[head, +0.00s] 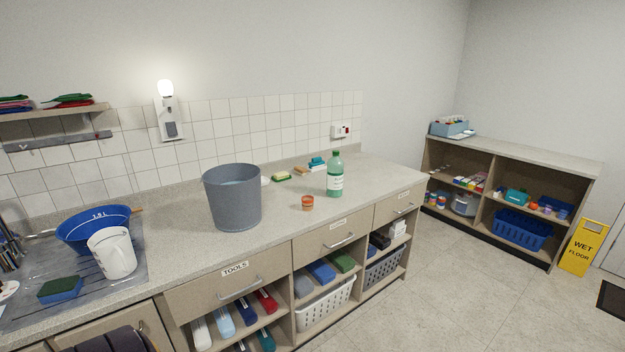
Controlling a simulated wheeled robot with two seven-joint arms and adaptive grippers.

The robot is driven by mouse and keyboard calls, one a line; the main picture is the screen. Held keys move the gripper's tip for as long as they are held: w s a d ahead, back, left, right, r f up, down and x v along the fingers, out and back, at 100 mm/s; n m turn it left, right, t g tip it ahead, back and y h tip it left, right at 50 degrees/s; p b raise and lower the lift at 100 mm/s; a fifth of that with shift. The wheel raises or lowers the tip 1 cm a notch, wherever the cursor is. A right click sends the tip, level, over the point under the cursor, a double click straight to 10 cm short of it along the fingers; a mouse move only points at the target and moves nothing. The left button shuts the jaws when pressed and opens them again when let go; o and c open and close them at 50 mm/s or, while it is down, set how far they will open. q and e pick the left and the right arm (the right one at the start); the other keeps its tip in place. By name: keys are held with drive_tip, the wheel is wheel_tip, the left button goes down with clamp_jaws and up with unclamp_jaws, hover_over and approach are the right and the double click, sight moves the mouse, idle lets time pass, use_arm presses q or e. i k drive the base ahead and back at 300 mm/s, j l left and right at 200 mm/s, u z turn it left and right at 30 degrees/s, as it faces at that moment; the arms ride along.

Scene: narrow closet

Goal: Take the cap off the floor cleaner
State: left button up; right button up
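A green bottle with a white label (335,182), which looks like the floor cleaner, stands upright on the counter, right of the middle of the head view. Its green cap (336,154) sits on the top of its neck. The label is too small to read. Neither of my grippers shows in the head view.
A small orange-red tub (307,203) stands in front of the bottle, to its left. A grey bucket (232,200) stands further left. Sponges (282,176) and a blue item (317,163) lie behind. The counter (375,178) right of the bottle is clear.

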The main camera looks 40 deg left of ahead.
sight(335, 165)
drive_tip(key=i+l+u, duration=0.3)
drive_tip(key=u, duration=0.15)
drive_tip(key=i+l+u, duration=0.2)
drive_tip(key=l+u, duration=0.25)
drive_tip(key=i+l+u, duration=0.25)
drive_tip(key=l+u, duration=0.25)
drive_tip(key=l, duration=0.25)
drive_tip(key=i, duration=0.05)
